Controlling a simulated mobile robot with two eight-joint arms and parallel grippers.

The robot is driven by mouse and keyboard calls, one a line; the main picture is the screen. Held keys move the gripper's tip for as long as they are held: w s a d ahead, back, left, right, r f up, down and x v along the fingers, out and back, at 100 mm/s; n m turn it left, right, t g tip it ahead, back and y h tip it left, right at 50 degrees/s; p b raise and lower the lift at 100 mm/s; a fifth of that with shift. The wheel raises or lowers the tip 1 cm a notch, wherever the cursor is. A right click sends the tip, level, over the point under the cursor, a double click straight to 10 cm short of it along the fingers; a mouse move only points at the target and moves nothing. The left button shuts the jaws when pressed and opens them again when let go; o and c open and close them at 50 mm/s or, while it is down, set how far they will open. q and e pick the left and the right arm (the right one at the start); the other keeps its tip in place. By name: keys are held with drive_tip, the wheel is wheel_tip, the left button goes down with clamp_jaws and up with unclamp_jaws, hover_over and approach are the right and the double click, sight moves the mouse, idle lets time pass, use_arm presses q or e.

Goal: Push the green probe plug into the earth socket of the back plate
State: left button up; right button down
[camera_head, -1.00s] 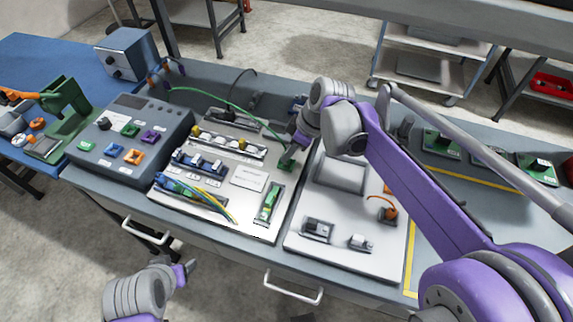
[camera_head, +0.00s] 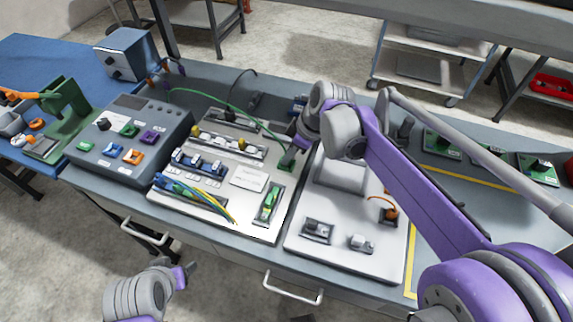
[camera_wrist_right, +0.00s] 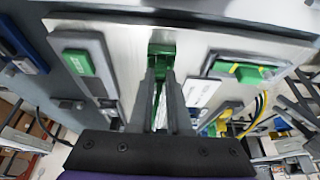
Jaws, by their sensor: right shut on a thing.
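The green probe plug (camera_head: 287,160) is held between the fingers of my right gripper (camera_head: 294,150) over the upper right part of the pale back plate (camera_head: 240,222). In the right wrist view the plug (camera_wrist_right: 162,48) sits between the shut fingertips (camera_wrist_right: 160,68), close to the plate; contact cannot be told. A green-faced block on a grey base (camera_wrist_right: 78,62), possibly the earth socket, stands apart from the plug, to its left in that view. My wrist appears to hide it in the head view. My left gripper (camera_head: 188,270) is low at the front; its finger gap is unclear.
A green cable (camera_head: 215,99) runs across the plate to the plug. A green-and-yellow terminal (camera_head: 269,203), blue terminals (camera_head: 198,164) and looped wires stand on the plate. A grey tester box (camera_head: 128,140) is to the left, another pale plate (camera_head: 345,245) to the right.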

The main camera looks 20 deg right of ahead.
drive_tip(key=c, duration=0.8)
unclamp_jaws()
drive_tip(key=shift+o, duration=0.3)
drive_tip(key=shift+o, duration=0.7)
drive_tip(key=shift+r+p, duration=0.85)
drive_tip(key=shift+r, duration=0.5)
drive_tip(key=shift+w+r+p, duration=0.1)
drive_tip(key=shift+r+p, duration=1.15)
drive_tip(key=shift+r, duration=0.95)
use_arm(q)
wheel_tip(320, 180, up, 6)
drive_tip(key=w, duration=0.2)
drive_tip(key=shift+f, duration=0.2)
use_arm(e)
drive_tip(key=shift+f, duration=0.1)
